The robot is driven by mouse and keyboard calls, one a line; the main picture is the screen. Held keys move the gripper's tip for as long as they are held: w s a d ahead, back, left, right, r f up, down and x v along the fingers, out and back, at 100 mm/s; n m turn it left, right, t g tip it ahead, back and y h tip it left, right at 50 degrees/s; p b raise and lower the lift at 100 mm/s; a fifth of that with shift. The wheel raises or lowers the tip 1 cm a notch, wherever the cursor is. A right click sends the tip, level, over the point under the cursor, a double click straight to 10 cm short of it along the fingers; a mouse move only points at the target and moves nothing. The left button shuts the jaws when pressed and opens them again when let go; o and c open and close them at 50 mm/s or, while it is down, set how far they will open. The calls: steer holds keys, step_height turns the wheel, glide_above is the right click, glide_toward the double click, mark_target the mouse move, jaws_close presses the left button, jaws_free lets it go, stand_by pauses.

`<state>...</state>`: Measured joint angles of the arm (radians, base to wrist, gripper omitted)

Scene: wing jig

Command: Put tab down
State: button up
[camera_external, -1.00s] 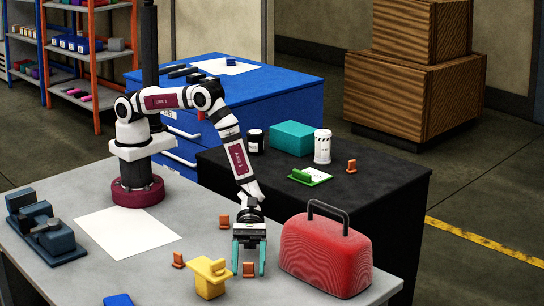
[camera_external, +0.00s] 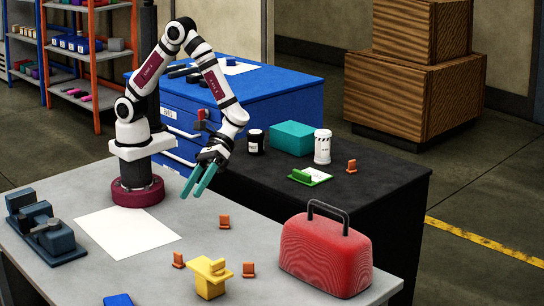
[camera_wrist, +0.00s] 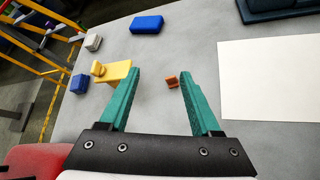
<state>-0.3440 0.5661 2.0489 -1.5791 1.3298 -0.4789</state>
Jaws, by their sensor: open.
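Small orange tabs stand on the grey table: one (camera_external: 224,221) behind the yellow block, one (camera_external: 178,260) to its left, and one (camera_external: 249,269) to its right. Another orange tab (camera_external: 351,166) is on the black bench. The yellow block (camera_external: 210,280) has a flat top with a raised knob. My gripper (camera_external: 191,194) is open and empty, raised above the table and tilted, apart from the tabs. In the wrist view, one orange tab (camera_wrist: 172,81) shows beyond and between the spread teal fingers (camera_wrist: 160,73). Other tabs are not visible there.
A red case (camera_external: 325,255) with a dark handle stands at the table's right. White paper (camera_external: 127,232) lies near my base, and a blue-grey vise (camera_external: 45,232) is at left. A green-clipped item (camera_external: 309,176) and containers occupy the black bench.

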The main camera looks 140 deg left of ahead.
steer(key=s+d+r+m+g+y, duration=0.2)
steer(key=s+r+m+g, duration=0.15)
steer(key=s+m, duration=0.45)
steer(key=s+a+r+m+y, duration=0.1)
steer(key=s+a+m+y, duration=0.4)
steer(key=s, duration=0.3)
steer(key=s+a+r+m+y, duration=0.2)
steer(key=s+a+m+y, duration=0.4)
steer(key=s+a+m, duration=0.1)
steer(key=shift+s+r+m, duration=0.15)
steer(key=shift+s+m, duration=0.45)
steer(key=shift+s, duration=0.65)
